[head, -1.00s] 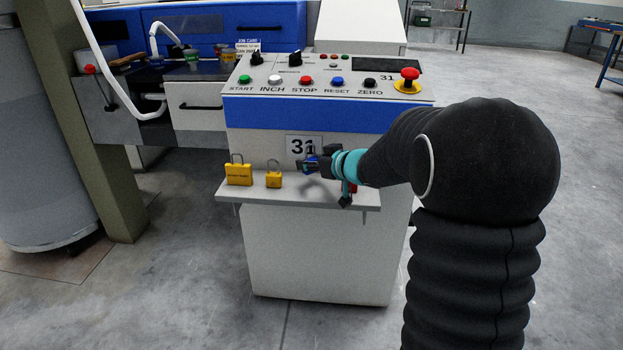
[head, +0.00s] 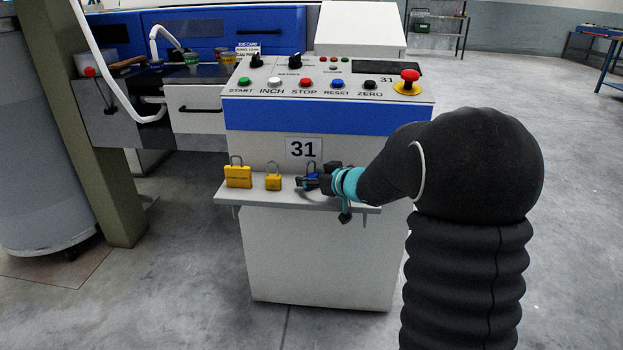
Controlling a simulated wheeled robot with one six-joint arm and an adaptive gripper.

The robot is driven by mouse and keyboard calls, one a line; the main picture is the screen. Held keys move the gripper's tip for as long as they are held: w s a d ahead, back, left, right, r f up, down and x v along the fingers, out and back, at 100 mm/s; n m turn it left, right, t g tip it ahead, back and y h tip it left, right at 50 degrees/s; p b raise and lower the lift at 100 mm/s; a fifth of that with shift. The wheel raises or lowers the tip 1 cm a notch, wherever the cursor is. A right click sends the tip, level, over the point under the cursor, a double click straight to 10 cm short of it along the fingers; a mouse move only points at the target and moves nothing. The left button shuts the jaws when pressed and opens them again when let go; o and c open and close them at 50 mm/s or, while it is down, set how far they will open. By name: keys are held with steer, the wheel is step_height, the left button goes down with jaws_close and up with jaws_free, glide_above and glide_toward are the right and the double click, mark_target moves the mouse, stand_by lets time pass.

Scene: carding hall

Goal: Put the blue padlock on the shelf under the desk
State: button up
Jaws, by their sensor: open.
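The blue padlock (head: 312,177) is at the narrow shelf (head: 293,198) on the front of the grey-white control desk (head: 320,250). It looks upright with its shackle on top, and it appears to rest on the shelf, right of the two yellow padlocks. My gripper (head: 304,184) reaches in from the right at shelf height. Its jaws are open, with the dark fingers at the blue padlock's body and partly covering it. Whether the fingers touch it cannot be told.
A large yellow padlock (head: 238,177) and a smaller yellow padlock (head: 273,182) stand on the left part of the shelf. Above are the desk's buttons and a red emergency stop (head: 410,76). A green post (head: 90,130) stands at left. The shelf's right part is behind my arm.

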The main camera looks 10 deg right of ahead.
steer(key=shift+r, duration=0.15)
steer(key=shift+s+d+r, duration=0.1)
steer(key=shift+s+r, duration=0.05)
steer(key=shift+s, duration=0.05)
steer(key=s+d+r+m+h+p, duration=0.1)
steer(key=s+d+r+m+h, duration=0.3)
steer(key=s, duration=0.5)
steer(key=s+d+r+m+h+p, duration=0.1)
steer(key=s+d+r+h, duration=0.45)
steer(key=s, duration=0.45)
steer(key=s+a+f+g+y, duration=0.1)
steer(key=s+a+f+g, duration=0.1)
steer(key=s, duration=0.5)
steer(key=s+a+f+g+y, duration=0.1)
steer(key=s+a+f+g, duration=0.1)
steer(key=s+a, duration=0.3)
steer(key=s+a+f+g+y, duration=0.1)
steer(key=s+a+f+g, duration=0.1)
steer(key=s, duration=0.7)
steer(key=shift+s+a+f+g, duration=0.4)
steer(key=shift+a+f, duration=0.1)
steer(key=shift+a, duration=0.15)
steer(key=shift+w, duration=0.1)
steer(key=shift+c, duration=1.1)
steer(key=shift+d, duration=0.15)
